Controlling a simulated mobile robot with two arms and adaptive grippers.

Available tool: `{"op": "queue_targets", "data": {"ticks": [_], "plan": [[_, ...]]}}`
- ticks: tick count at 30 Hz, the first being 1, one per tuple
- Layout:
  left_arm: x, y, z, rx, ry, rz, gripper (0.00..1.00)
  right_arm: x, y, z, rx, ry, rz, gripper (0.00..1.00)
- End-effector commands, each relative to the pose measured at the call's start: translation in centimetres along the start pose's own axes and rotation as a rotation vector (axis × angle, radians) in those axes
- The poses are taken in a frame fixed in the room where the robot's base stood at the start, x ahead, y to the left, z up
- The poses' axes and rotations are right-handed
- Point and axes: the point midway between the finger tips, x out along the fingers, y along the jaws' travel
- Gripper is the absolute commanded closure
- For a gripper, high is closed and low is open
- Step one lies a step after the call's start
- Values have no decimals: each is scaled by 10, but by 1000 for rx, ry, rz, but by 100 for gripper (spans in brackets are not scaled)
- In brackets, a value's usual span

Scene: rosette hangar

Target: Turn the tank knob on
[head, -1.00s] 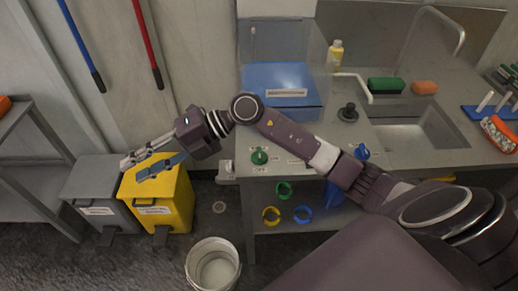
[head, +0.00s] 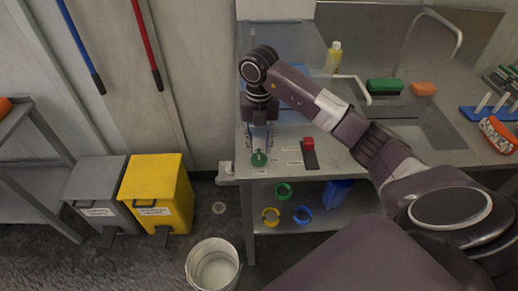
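A green knob (head: 259,158) sits near the left front corner of the grey counter, with small labels beside it that are too small to read for certain. My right gripper (head: 259,148) points down just above and behind the knob. Its two fingers are apart, one toward each side of the knob, with nothing seen clamped between them. Whether the fingertips touch the knob cannot be told. The clear tank with a blue lower part (head: 304,75) stands behind my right arm and is mostly hidden. My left gripper is not in view.
A red switch (head: 309,143) on a dark plate lies right of the knob. The sink (head: 425,128), a yellow bottle (head: 333,57) and sponges are farther right. A white bucket (head: 213,266) and a yellow bin (head: 157,190) stand on the floor.

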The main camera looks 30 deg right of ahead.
Motion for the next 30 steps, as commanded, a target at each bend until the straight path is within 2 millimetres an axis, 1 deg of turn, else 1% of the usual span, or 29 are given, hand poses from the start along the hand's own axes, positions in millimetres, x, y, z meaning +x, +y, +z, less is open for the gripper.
{"op": "queue_targets", "data": {"ticks": [3,6,9,15,17,23,30], "plan": [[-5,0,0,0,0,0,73,15,0,-1,0,3,1,72],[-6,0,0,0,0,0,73,22,0,0,-1,1,1,72],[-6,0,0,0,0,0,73,26,0,0,-1,0,2,72],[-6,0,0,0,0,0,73,26,1,0,-2,0,3,72],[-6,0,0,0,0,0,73,26,1,0,-2,0,3,78],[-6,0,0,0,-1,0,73,26,1,0,-2,0,3,100],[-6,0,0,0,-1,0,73,26,1,0,-4,0,2,100]]}}
